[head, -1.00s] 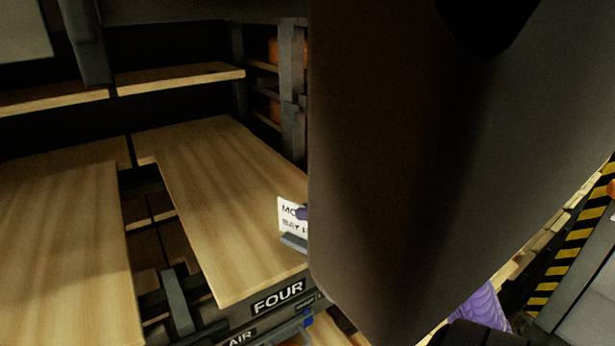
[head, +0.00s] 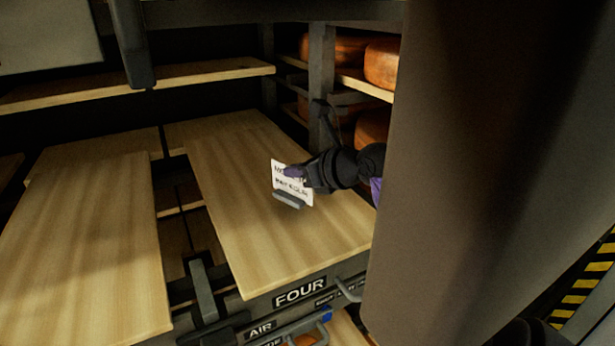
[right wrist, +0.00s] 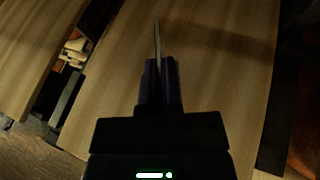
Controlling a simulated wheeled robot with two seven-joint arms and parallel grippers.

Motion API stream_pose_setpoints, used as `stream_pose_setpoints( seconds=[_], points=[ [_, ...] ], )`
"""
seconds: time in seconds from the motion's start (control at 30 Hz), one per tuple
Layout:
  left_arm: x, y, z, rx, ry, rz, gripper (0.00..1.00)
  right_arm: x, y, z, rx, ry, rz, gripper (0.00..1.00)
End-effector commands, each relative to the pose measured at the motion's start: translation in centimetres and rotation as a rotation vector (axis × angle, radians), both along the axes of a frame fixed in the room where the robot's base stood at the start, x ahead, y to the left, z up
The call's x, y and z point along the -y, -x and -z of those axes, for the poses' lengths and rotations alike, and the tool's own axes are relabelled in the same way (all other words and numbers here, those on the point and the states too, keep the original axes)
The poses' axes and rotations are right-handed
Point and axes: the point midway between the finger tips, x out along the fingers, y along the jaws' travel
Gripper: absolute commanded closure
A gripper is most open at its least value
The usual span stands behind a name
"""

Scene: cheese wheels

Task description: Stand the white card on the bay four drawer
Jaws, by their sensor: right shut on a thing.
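The white card (head: 281,181) with dark lettering is over the pale wooden top of the bay four drawer (head: 260,245), in its right half. A grey foot (head: 287,200) is at the card's lower edge. The drawer front carries the label FOUR (head: 300,291). My right gripper (head: 298,172) is shut on the card's upper right part and holds it roughly upright. In the right wrist view the card (right wrist: 157,38) shows edge-on between the fingers (right wrist: 160,80), above the wood. I cannot tell whether the foot touches the wood. My left gripper is out of view.
Another wooden board (head: 85,255) lies to the left, across a dark gap with a metal bar (head: 202,290). Orange cheese wheels (head: 383,65) sit on shelves behind a grey post (head: 322,85). The drawer top around the card is clear.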

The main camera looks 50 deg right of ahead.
Motion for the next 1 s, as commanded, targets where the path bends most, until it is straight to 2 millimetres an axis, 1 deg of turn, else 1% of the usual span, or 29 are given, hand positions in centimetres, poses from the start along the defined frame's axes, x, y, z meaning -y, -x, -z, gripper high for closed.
stream_pose_setpoints(
  seconds=[0.1,0.37,0.4,0.5,0.6,1.0],
  points=[
    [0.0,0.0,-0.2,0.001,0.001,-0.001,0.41,0.5,-1.6,-0.2,0.004,-0.004,0.002,1.0],
    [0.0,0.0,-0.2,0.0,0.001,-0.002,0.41,1.6,-5.0,-0.1,0.003,-0.003,0.0,1.0],
    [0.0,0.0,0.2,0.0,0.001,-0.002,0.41,1.6,-5.2,0.4,0.0,-0.001,-0.001,1.0],
    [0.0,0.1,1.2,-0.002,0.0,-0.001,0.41,1.6,-5.1,1.8,-0.001,0.001,0.0,1.0],
    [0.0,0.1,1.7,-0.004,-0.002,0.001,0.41,1.6,-5.1,2.3,-0.001,0.0,-0.001,1.0],
    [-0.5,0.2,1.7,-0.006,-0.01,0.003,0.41,1.6,-5.1,2.4,0.001,0.0,-0.001,1.0]
  ],
)
